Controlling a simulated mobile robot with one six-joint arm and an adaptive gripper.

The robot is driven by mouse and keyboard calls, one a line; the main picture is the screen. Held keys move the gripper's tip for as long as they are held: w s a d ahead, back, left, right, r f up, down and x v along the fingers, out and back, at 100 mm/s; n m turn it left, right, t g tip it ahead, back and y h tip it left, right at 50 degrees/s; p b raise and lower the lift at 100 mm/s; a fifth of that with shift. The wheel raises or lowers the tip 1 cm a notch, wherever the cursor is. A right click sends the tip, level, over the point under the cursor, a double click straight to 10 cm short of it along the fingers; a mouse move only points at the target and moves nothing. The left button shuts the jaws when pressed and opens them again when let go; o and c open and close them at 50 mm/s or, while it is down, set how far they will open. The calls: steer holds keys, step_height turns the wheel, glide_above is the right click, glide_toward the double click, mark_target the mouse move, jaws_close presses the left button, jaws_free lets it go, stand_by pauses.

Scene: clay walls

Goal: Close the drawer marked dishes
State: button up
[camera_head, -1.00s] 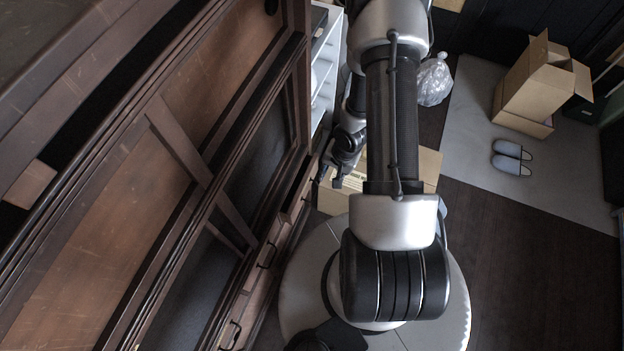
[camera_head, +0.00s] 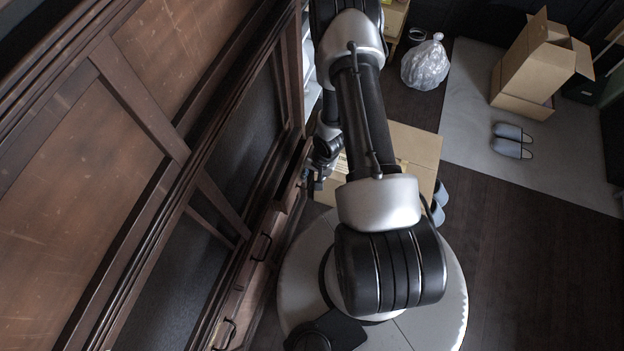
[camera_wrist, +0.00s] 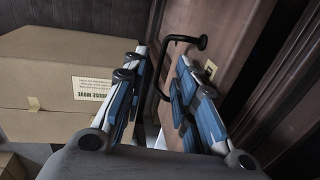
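The dark wooden cabinet (camera_head: 165,150) fills the left of the head view, with a row of drawers low along its right side. The far drawer (camera_head: 293,186) stands out a little, with a dark gap behind its front. In the wrist view its brown front (camera_wrist: 225,45) carries a black bar handle (camera_wrist: 164,68) and a small label (camera_wrist: 210,68), too small to read. My gripper (camera_head: 316,184) is beside this drawer. In the wrist view my gripper (camera_wrist: 160,85) is open, and the handle shows between its two blue-padded fingers. I cannot tell whether they touch it.
Nearer drawers with black handles (camera_head: 261,247) look shut. A cardboard box (camera_head: 415,150) stands just right of my gripper; it also shows in the wrist view (camera_wrist: 65,80). A plastic bag (camera_head: 425,63), slippers (camera_head: 512,140) and an open carton (camera_head: 535,70) lie farther right. Dark floor is free at lower right.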

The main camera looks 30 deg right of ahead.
steer(key=shift+w+a+f, duration=0.1)
steer(key=shift+w+f, duration=0.05)
steer(key=shift+f, duration=0.75)
jaws_close()
